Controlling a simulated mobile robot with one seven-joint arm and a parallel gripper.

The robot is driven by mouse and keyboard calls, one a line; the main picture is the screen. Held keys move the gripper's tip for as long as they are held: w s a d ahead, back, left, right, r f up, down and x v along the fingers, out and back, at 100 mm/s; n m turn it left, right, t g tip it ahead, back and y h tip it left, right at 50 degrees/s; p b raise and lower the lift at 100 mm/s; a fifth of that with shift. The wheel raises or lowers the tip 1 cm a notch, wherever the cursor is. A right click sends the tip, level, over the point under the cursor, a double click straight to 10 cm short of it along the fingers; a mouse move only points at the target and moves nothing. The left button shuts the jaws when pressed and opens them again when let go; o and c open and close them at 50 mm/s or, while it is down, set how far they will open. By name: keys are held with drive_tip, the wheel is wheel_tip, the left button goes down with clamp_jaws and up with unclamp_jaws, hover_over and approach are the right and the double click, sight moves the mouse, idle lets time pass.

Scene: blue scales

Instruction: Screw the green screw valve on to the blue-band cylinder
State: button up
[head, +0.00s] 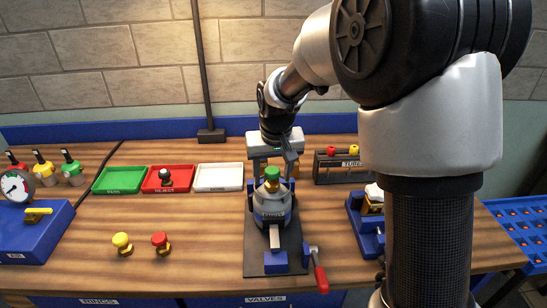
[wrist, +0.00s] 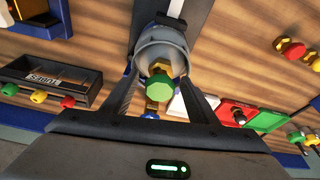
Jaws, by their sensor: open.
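The green screw valve (head: 272,173) has a green knob over a brass body and sits upright at the top of the grey cylinder (head: 271,210). The cylinder stands in a clamp on a dark base plate (head: 257,258), with blue blocks around it. In the wrist view the green knob (wrist: 160,87) is in front of the cylinder's mouth (wrist: 160,48); how far it is threaded I cannot tell. My gripper (head: 273,168) is open, with its fingers on either side of the valve and a gap between. It also shows in the wrist view (wrist: 158,85).
A yellow valve (head: 122,243) and a red valve (head: 160,243) stand on the table at left. Green (head: 108,188), red (head: 150,188) and white (head: 218,178) trays lie behind. The clamp's red handle (head: 320,278) sticks out front right. A tube rack (head: 330,175) stands behind right.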

drive_tip(key=v, duration=1.7)
drive_tip(key=shift+p, duration=0.3)
